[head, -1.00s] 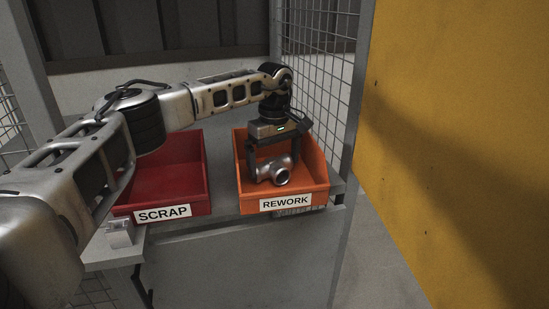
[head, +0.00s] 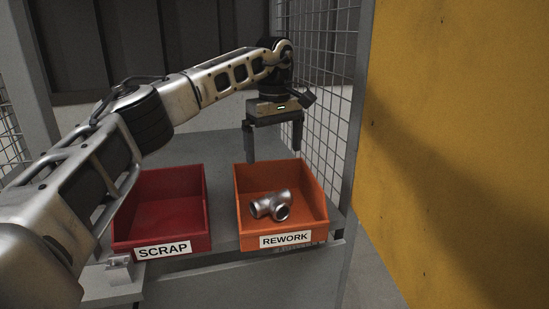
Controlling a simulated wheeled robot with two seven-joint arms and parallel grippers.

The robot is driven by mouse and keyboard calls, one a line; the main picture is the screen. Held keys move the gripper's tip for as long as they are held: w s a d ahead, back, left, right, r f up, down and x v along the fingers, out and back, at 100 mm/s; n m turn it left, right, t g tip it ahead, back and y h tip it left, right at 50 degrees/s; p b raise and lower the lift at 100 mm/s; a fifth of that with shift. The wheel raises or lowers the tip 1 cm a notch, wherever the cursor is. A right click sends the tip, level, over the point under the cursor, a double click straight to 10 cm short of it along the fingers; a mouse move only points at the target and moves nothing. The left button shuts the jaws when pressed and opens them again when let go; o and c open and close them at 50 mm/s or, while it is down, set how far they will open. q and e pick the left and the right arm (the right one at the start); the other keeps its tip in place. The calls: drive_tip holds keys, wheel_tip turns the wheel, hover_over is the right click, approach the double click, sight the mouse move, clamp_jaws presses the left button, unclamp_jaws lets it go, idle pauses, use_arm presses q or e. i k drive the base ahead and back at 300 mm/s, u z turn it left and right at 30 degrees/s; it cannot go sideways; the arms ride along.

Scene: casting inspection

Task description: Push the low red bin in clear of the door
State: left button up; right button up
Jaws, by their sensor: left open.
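The low red bin (head: 205,213), labelled SCRAP, sits on the grey shelf (head: 222,225) at the left and looks empty. Its front is close to the shelf's front edge; I cannot tell whether it overhangs. My left arm covers part of its left side. The yellow door (head: 460,150) stands at the right, apart from the red bin. My left gripper (head: 273,156) is open and empty, above the back of the orange bin, fingers pointing down. My right gripper is not in view.
The orange bin (head: 318,205), labelled REWORK, stands right of the red bin with a gap between. A grey metal pipe casting (head: 271,205) lies in it. Wire mesh (head: 318,100) and a post close the right side. Bare shelf shows behind the bins.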

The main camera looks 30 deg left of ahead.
sight(165, 214)
drive_tip(key=k, duration=1)
